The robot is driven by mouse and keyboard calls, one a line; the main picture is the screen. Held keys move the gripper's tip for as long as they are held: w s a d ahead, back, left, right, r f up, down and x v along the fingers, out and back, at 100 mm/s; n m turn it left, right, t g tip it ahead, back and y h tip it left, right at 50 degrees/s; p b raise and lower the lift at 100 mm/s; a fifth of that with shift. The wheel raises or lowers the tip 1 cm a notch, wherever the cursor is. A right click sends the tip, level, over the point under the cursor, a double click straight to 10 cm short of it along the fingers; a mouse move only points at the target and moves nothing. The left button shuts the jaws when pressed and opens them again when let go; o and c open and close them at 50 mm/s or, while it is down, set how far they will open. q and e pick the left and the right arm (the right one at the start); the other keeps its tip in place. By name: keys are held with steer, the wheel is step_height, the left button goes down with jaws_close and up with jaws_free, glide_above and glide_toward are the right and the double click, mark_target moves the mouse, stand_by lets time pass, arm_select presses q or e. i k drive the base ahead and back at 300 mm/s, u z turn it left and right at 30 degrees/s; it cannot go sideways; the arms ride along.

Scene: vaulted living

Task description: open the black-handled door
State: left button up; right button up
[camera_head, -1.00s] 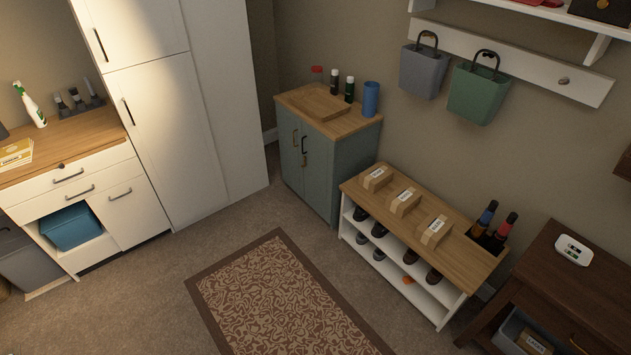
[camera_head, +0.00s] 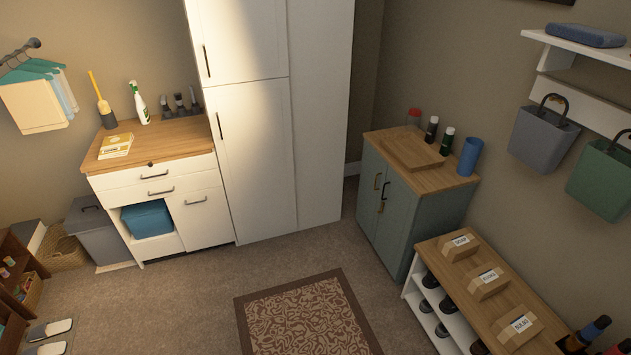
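The teal cabinet (camera_head: 413,222) stands against the wall right of centre, with its two doors facing left. One door has a brass-coloured handle (camera_head: 377,181). The other has a black handle (camera_head: 386,190), with a small brass-coloured piece (camera_head: 381,207) just below it, too small to make out. Both doors look shut. The tall white cupboard (camera_head: 248,150) also has dark bar handles on its shut doors, one upper (camera_head: 206,61) and one lower (camera_head: 220,125). Neither of my grippers is in view.
A patterned rug (camera_head: 308,318) lies on open carpet before the cabinet. A shoe bench (camera_head: 455,262) with labelled boxes stands close on the cabinet's near side. A white drawer unit (camera_head: 160,205) and grey bin (camera_head: 100,235) are at left. A board, bottles and blue cup (camera_head: 469,157) top the cabinet.

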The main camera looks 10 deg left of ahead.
mark_target(396, 221)
steer(key=u, duration=0.85)
steer(key=i, duration=0.9)
steer(key=u, duration=0.4)
steer(key=i, duration=1.55)
steer(key=z, duration=0.5)
